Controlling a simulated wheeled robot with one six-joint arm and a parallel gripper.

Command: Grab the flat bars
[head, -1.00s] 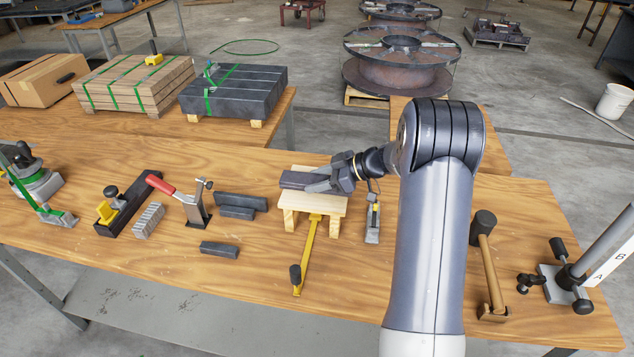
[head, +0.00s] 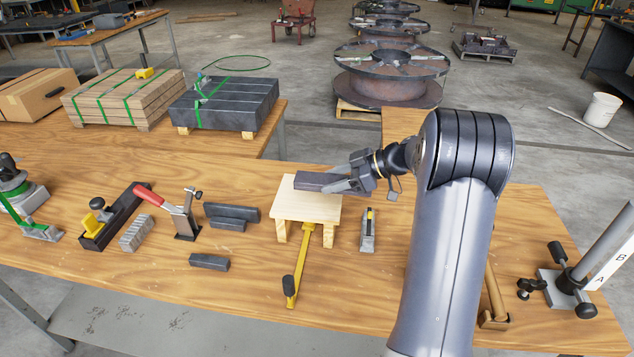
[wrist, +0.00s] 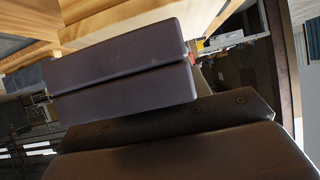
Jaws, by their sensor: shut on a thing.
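My gripper (head: 345,184) is shut on dark grey flat bars (head: 313,182) at the back of a small pale wooden stand (head: 305,208). In the wrist view the held bars (wrist: 125,75) show as two dark pieces lying flat against each other, with a seam between them. The head view does not show clearly whether they touch the stand's top. More dark bars (head: 231,213) lie on the table left of the stand, and a short one (head: 209,262) lies in front of them.
A yellow-barred clamp (head: 301,265) reaches forward from the stand. A small grey tool (head: 368,232) stands right of it. A red-handled toggle clamp (head: 185,222) and a dark plane-like tool (head: 115,215) are to the left. Bare tabletop (head: 245,290) lies in front.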

